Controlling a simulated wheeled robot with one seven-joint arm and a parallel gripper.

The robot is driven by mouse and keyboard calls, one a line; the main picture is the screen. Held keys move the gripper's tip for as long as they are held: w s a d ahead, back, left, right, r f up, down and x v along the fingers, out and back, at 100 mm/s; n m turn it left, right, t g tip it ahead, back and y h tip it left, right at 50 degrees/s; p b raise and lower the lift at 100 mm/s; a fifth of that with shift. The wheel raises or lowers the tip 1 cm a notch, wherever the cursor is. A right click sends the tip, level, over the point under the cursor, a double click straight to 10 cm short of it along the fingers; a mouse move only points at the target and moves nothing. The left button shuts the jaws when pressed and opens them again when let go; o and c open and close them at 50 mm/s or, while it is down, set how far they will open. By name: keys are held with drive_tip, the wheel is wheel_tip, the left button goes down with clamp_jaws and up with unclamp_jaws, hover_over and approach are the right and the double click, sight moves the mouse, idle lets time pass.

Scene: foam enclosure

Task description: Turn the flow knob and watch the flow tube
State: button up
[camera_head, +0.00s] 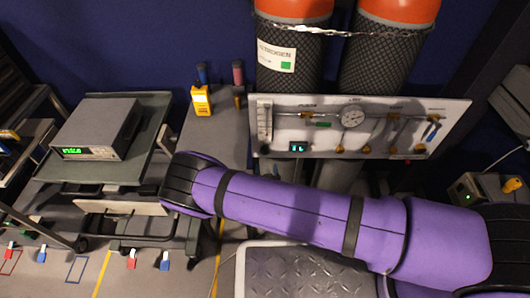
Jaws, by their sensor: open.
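A white gas panel (300,131) stands in front of two cylinders. The flow tube (265,118) is a narrow upright tube at its left end; its float or level is too small to read. A round gauge (353,117) sits at the panel's middle. Several small valves and handles run along the piping to the right, and I cannot tell a flow knob apart at this size. My purple arm crosses in front, below the panel, with its bend at the left. My gripper is not in view.
A cart (150,140) at the left carries an instrument box (98,128). A yellow device (201,100) stands left of the panel.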

sight(265, 153)
drive_tip(key=w, duration=0.8)
drive_tip(key=shift+a, duration=0.15)
drive_tip(key=c, duration=0.9)
drive_tip(key=shift+s, duration=0.1)
drive_tip(key=shift+n, duration=0.4)
drive_tip(key=n, duration=0.4)
drive_tip(key=shift+n, duration=0.3)
drive_tip(key=n, duration=0.5)
drive_tip(key=shift+a+g+h, duration=0.1)
drive_tip(key=shift+g+h, duration=0.2)
drive_tip(key=shift+n, duration=0.3)
